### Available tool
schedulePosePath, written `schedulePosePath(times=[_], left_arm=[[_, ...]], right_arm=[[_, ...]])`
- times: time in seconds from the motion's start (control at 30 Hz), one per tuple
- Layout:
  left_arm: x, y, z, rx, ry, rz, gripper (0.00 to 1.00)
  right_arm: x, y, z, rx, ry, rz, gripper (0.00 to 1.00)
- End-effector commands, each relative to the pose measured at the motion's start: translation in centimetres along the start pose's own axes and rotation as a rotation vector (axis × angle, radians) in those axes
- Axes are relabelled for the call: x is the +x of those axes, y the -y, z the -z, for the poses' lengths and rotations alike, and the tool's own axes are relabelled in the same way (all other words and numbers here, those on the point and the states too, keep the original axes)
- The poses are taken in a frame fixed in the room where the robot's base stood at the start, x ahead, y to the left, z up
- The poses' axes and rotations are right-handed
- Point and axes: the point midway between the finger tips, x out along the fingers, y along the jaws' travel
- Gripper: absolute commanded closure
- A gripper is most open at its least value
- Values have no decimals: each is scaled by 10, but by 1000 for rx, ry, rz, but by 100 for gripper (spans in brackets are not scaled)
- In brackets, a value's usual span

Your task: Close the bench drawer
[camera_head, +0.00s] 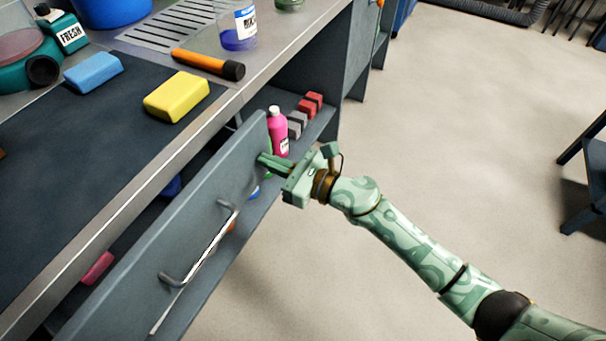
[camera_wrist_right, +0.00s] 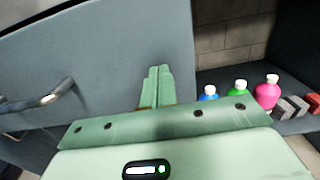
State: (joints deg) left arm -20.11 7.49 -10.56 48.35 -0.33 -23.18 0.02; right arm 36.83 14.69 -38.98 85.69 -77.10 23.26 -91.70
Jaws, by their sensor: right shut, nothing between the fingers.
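The bench drawer (camera_head: 185,225) stands pulled out from under the bench top, its grey front facing my right arm. A bar handle (camera_head: 200,250) is on the drawer front; the handle (camera_wrist_right: 45,100) also shows at the left in the right wrist view. My right gripper (camera_head: 262,160) is shut and empty, its fingertips at the upper far end of the drawer front. In the right wrist view the shut fingers (camera_wrist_right: 156,85) point at the drawer front (camera_wrist_right: 110,60); I cannot tell whether they touch it. My left gripper is not in view.
The bench top holds a yellow sponge (camera_head: 178,96), a blue sponge (camera_head: 93,72) and an orange-black cylinder (camera_head: 208,64). A pink bottle (camera_head: 278,135) and grey and red blocks (camera_head: 310,104) stand on the shelf beyond the drawer. Open floor (camera_head: 460,130) lies right; a dark chair (camera_head: 590,180) stands at the edge.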

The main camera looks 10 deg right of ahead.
Motion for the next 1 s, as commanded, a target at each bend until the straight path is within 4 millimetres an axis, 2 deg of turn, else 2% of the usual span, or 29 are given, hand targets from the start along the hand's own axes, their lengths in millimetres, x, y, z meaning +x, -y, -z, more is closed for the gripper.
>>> schedulePosePath(times=[0.03, 0.2, 0.3, 0.4, 0.63, 1.0], left_arm=[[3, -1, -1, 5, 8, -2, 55], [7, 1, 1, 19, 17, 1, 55], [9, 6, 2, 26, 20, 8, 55], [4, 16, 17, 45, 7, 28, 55], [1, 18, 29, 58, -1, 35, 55], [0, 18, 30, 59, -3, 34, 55]], right_arm=[[13, 0, 3, 1, 0, -1, 100], [47, 0, 3, 2, 0, -1, 100], [61, 0, 3, 2, -1, 0, 100], [71, 0, 2, 2, -1, 0, 100], [83, 0, 1, 1, -1, 0, 100], [85, 0, -2, -1, 5, 2, 100]])
